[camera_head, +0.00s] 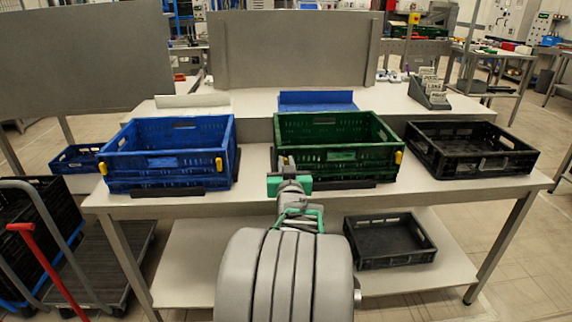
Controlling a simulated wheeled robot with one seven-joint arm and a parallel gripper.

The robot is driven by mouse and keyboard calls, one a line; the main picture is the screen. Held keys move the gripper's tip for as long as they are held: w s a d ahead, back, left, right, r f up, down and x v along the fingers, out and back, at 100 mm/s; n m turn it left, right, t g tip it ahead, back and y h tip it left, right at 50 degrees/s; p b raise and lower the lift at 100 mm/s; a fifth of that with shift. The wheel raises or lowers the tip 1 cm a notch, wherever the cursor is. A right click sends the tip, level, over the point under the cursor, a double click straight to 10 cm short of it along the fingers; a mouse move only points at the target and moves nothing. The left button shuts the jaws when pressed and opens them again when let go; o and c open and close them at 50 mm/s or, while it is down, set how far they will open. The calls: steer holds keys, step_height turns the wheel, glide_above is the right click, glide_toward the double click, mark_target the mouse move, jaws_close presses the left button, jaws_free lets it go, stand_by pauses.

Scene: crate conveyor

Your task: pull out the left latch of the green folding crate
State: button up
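The green folding crate (340,155) stands open and upright on the table, right of the blue crate. Its left yellow latch (282,160) shows at the front left corner, just above my gripper in the picture. Its right yellow latch (398,157) shows at the front right corner. My gripper (289,178) is in front of the crate's front left corner, seen from behind. Its fingertips are hidden or too small to tell, so I cannot see whether it touches the left latch or is open.
A blue crate (160,180) with yellow latches stands close on the left. A black crate (470,170) stands on the right. Another black crate (390,255) lies on the lower shelf (195,260). A trolley with a red handle (45,265) is at the far left.

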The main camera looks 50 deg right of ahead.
steer(key=o, duration=0.4)
steer(key=shift+a, duration=0.1)
steer(key=v, duration=0.7)
steer(key=shift+s+a, duration=0.25)
steer(key=shift+s, duration=0.05)
